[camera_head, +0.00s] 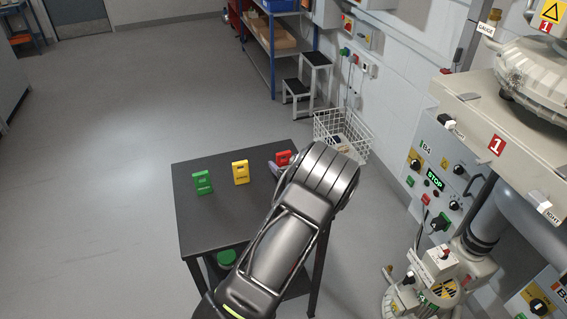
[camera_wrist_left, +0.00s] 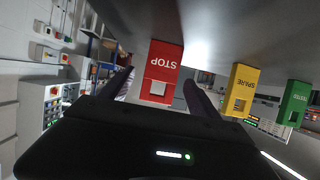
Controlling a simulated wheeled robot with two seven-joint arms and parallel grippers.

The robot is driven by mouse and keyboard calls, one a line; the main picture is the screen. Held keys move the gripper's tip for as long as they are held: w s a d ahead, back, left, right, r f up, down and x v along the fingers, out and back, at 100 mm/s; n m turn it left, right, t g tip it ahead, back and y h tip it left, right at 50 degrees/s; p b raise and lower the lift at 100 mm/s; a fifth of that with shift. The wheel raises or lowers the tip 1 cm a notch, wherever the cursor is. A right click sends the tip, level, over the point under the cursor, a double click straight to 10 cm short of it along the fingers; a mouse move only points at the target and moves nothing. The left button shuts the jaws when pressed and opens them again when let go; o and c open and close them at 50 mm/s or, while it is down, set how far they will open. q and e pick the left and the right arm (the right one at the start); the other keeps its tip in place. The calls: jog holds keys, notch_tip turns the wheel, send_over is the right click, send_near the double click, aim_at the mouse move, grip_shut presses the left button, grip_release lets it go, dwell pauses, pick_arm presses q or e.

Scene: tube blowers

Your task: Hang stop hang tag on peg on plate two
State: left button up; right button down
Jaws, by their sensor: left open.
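The red STOP hang tag (camera_head: 283,157) stands at the far right of the dark table (camera_head: 214,231), partly hidden by my left arm. In the left wrist view the STOP tag (camera_wrist_left: 166,62) appears upside down, between the two fingers of my left gripper (camera_wrist_left: 159,80). The fingers are apart, one on each side of the tag, with gaps showing. In the head view the left gripper (camera_head: 275,168) is mostly hidden behind my own wrist. I see no plate marked two and cannot make out its peg. My right gripper is not in view.
A yellow SPARE tag (camera_head: 241,172) and a green tag (camera_head: 203,182) stand left of the red one. A wire basket (camera_head: 341,136) is behind the table. Machinery with red "1" labels (camera_head: 497,145) and a STOP panel (camera_head: 435,181) stands right. Floor at left is clear.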

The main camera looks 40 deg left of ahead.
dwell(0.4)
pick_arm(q)
jog(key=c, duration=1.4)
notch_tip(320, 180, up, 10)
jog(key=shift+r, duration=0.1)
dwell(0.8)
